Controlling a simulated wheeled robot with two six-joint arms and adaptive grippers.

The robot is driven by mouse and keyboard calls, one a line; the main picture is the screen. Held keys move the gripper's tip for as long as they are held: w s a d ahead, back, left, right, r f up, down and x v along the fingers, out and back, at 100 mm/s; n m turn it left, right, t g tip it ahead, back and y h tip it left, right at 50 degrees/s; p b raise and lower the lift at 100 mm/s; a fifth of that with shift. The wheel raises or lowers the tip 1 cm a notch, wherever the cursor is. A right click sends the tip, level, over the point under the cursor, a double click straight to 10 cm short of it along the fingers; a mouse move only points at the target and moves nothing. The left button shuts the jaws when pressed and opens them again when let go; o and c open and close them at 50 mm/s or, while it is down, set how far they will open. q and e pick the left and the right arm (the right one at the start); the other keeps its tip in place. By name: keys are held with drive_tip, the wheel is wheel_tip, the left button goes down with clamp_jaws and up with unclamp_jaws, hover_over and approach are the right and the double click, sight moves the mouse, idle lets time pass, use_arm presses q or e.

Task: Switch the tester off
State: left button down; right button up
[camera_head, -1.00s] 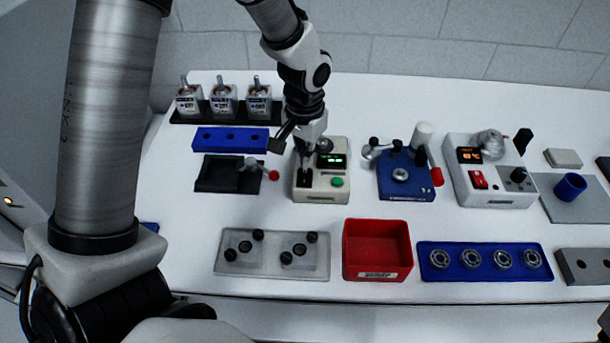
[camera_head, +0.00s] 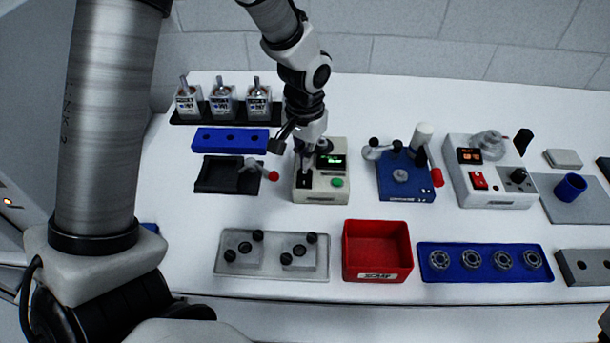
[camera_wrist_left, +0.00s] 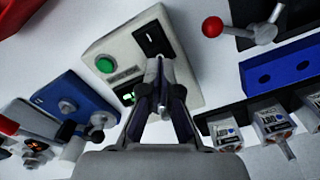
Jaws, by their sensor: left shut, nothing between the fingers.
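The tester is a cream box (camera_head: 326,193) with a lit green display (camera_head: 331,162), a green button (camera_head: 337,182) and a black switch plate (camera_head: 304,181). My left gripper (camera_head: 304,166) is shut and empty, its fingertips pointing down at the switch plate. In the left wrist view the shut fingertips (camera_wrist_left: 159,62) are at the near edge of the black switch plate (camera_wrist_left: 153,41), beside the green button (camera_wrist_left: 105,64). The fingers hide part of the switch, and I cannot tell whether they touch it. The display (camera_wrist_left: 127,92) is partly hidden there. My right gripper is not in view.
A black tray with a red-knobbed lever (camera_head: 273,176) is left of the tester. A blue fixture (camera_head: 405,188) is to its right, and a red bin (camera_head: 376,226) is in front. Several motor-like units (camera_head: 222,103) stand behind left.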

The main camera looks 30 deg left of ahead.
sight(305, 172)
use_arm(q)
drive_tip(key=shift+f+b, duration=0.6)
drive_tip(key=shift+f, duration=0.6)
idle(0.4)
drive_tip(key=shift+r, duration=0.15)
wheel_tip(305, 172, up, 7)
drive_tip(key=p, duration=0.7)
